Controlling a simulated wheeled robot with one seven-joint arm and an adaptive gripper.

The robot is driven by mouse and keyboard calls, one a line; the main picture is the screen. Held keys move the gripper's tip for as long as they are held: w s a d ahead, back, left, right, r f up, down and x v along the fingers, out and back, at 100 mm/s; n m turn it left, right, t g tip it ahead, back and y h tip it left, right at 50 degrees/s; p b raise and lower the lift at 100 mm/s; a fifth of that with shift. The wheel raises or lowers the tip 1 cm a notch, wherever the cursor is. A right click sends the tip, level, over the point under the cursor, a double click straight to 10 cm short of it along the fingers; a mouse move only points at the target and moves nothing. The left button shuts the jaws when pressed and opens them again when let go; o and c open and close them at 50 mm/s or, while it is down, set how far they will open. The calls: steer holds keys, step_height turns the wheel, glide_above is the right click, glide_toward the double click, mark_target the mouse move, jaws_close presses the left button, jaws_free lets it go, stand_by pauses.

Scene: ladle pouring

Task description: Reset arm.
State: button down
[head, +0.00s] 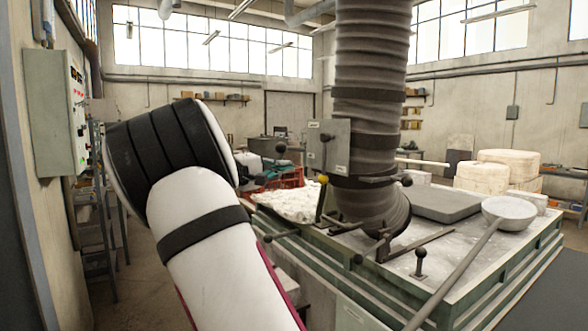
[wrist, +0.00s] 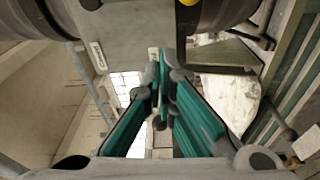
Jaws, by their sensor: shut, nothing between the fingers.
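My gripper (wrist: 162,78) shows in the wrist view with its teal-lined fingers closed together at the tips and nothing between them. It is hidden in the head view, where only my white and black arm shows at the left. A grey ladle (head: 510,210) rests with its bowl at the right corner of the furnace top (head: 455,255). Its long handle (head: 453,278) slants down toward the front. The gripper is apart from the ladle, and the ladle does not show clearly in the wrist view.
A thick ribbed duct (head: 370,100) rises from the furnace top. A grey control box (head: 328,145) and a lever with a yellow knob (head: 322,180) stand beside it. The box also shows close to the fingers in the wrist view (wrist: 125,45). A wall cabinet (head: 52,112) is at the left.

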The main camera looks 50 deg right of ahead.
steer(key=shift+a, duration=0.7)
steer(key=s+a+f+t+y, duration=0.2)
steer(key=s+a+f+y, duration=0.65)
steer(key=s, duration=0.35)
steer(key=s+a+f+t+y, duration=0.1)
steer(key=s+a+f+y, duration=0.1)
steer(key=s+a, duration=0.3)
steer(key=s+a+f+n+t+y, duration=0.1)
steer(key=s+a+y, duration=0.3)
steer(key=a, duration=0.8)
steer(key=s+a+f+n+t+y, duration=0.1)
steer(key=s+a+f+t+y, duration=0.2)
steer(key=s+a, duration=0.5)
steer(key=shift+s+a+y, duration=0.25)
steer(key=shift+a+y, duration=0.1)
steer(key=shift+a, duration=0.5)
